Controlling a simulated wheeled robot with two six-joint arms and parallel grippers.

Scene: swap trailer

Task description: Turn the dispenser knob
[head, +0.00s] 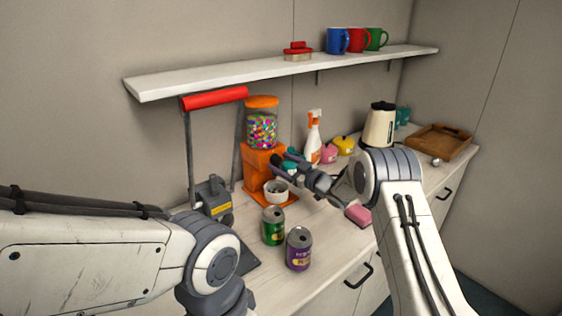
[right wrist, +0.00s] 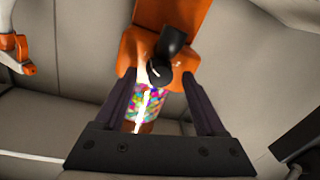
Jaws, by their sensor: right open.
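The candy dispenser has an orange lid and body (head: 257,166) and a clear globe (head: 262,131) of colourful sweets. It stands at the back of the counter. My right gripper (head: 282,163) is in front of its body and hides part of the front. In the right wrist view the orange body (right wrist: 184,18) appears tilted. A dark round knob-like part (right wrist: 160,72) shows between the open right fingers (right wrist: 157,82), with no clear contact. The sweets show beyond it. My left arm comes in at the left; its gripper is out of view.
A white bowl (head: 276,191) sits at the dispenser's foot. A green can (head: 273,226) and a purple can (head: 299,249) stand in front. A grey machine with a red-handled lever (head: 214,98) stands left. A spray bottle (head: 314,138) is to the right. A shelf (head: 220,77) runs above.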

